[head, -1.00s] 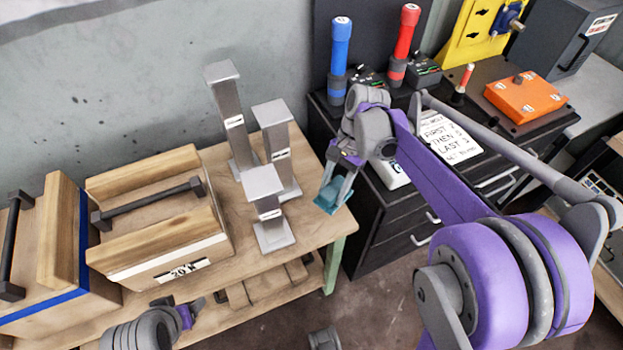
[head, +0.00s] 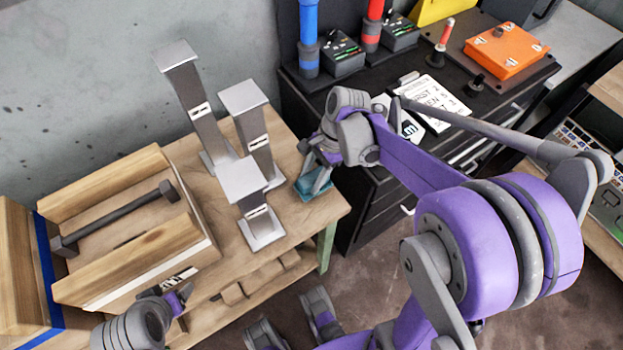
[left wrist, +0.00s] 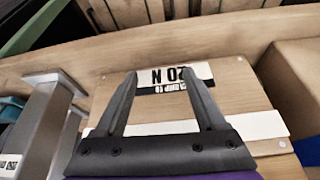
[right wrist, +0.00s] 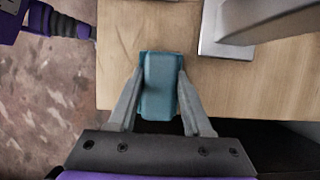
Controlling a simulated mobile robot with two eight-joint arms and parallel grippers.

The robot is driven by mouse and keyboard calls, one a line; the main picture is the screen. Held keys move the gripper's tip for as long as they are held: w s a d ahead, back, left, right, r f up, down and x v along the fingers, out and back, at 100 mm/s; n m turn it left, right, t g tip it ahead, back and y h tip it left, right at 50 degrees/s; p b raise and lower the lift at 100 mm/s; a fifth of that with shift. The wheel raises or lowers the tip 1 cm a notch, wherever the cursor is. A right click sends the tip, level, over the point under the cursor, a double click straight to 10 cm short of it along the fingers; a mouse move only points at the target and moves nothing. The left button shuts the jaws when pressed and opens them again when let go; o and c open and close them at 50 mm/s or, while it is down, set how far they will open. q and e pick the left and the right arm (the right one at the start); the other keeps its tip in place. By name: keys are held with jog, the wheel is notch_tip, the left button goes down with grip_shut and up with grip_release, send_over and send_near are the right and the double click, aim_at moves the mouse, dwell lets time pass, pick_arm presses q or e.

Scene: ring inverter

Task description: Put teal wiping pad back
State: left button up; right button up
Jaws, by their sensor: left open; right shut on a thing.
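The teal wiping pad (head: 314,187) is between the fingers of my right gripper (head: 318,176), at the right end of the wooden bench (head: 293,225) in the head view. In the right wrist view the pad (right wrist: 160,85) sits between both fingertips, over the bench top near its edge. My right gripper is shut on it. I cannot tell whether the pad touches the bench. My left gripper (left wrist: 157,85) is open and empty, in front of the wooden box with a "20 N" label (left wrist: 240,95); its arm shows at the lower left of the head view.
Three grey metal pedestals (head: 245,190) stand on the bench just left of the pad. A black cabinet (head: 375,205) is to the right, carrying a white sign (head: 437,100), an orange box (head: 507,50) and blue and red cylinders. Another wooden box (head: 20,270) is far left.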

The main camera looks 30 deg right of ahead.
pick_arm(q)
jog(key=shift+f, duration=0.1)
pick_arm(e)
jog(key=shift+f, duration=0.45)
pick_arm(q)
jog(key=shift+f, duration=0.1)
pick_arm(e)
jog(key=shift+f, duration=0.1)
jog(key=o, duration=1.2)
